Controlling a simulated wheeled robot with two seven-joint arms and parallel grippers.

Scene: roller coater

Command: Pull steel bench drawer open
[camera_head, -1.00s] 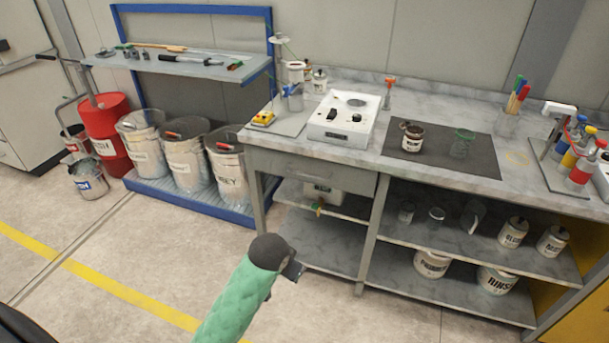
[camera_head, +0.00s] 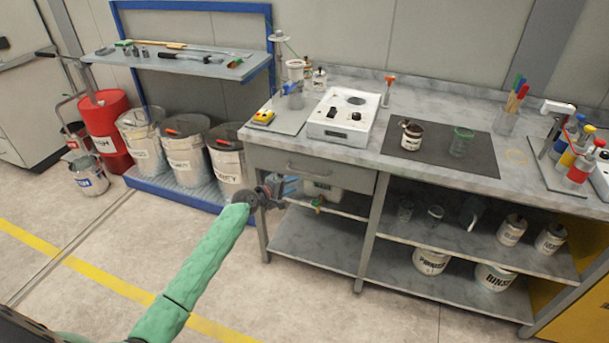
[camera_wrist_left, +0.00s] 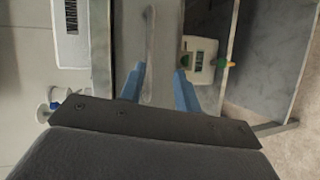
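The steel bench drawer (camera_head: 268,161) is a grey front at the left end of the bench, under the worktop, and looks closed. Its bar handle (camera_head: 308,171) runs across the front. In the left wrist view the handle (camera_wrist_left: 150,45) appears upright, ahead of the fingertips and between their lines. My left gripper (camera_head: 291,186) is just in front of and below the handle. Whether a fingertip touches the drawer, I cannot tell. My right gripper is not in view.
Below the drawer, a shelf holds a white container (camera_head: 322,191) with a green-and-orange tap. The bench leg (camera_head: 370,230) stands right of it. A blue rack with buckets (camera_head: 187,160) is to the left. The floor in front (camera_head: 300,305) is clear.

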